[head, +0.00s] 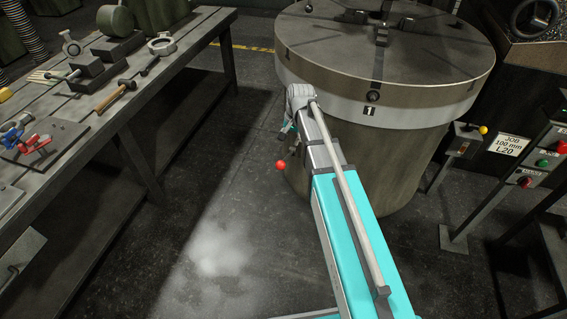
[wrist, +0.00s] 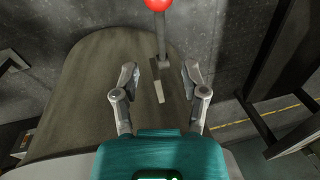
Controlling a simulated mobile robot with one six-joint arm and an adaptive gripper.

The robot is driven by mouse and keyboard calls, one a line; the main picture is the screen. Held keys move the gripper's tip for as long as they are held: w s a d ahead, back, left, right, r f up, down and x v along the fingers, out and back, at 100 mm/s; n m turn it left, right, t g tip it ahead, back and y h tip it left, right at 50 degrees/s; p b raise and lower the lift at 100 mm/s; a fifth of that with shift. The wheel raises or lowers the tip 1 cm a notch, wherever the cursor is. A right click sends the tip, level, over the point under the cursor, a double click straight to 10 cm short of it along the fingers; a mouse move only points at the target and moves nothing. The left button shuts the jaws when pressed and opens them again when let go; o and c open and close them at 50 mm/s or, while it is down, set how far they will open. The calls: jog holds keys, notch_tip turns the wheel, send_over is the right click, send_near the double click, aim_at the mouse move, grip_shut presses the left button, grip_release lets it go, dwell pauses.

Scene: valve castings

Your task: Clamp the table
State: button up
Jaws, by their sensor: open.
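The round table (head: 440,50) is a large grey disc with slots on a drum-shaped base, marked with a number 1 on its pale band. A lever with a red ball knob (head: 281,165) sticks out low at the left side of the base. In the wrist view the red knob (wrist: 157,4) is cut by the top edge, and its dark shaft (wrist: 160,45) runs down to a block on the base. My gripper (wrist: 159,72) is open, one finger on each side of the lever's lower end, seemingly not touching it. In the head view it is mostly hidden behind my arm.
A workbench (head: 105,105) with a hammer (head: 114,96), blocks and red and blue clamps stands at left. At right are a yellow-knobbed lever (head: 482,130) on a stand, a JOG sign (head: 508,144) and a button panel (head: 540,160). Floor between bench and table is clear.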

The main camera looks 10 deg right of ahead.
aim_at(284, 160)
jog(key=shift+w+a+f+b, duration=0.2)
jog(key=shift+a+f+b, duration=0.1)
jog(key=shift+f+b, duration=1.85)
jog(key=shift+w+a+f+b, duration=0.15)
jog(key=shift+a+f+b, duration=0.2)
jog(key=shift+f+b, duration=1.75)
jog(key=shift+w+a+f+b, duration=0.2)
jog(key=shift+a+f+b, duration=0.1)
jog(key=shift+f+b, duration=1.8)
jog(key=shift+f, duration=0.1)
grip_shut()
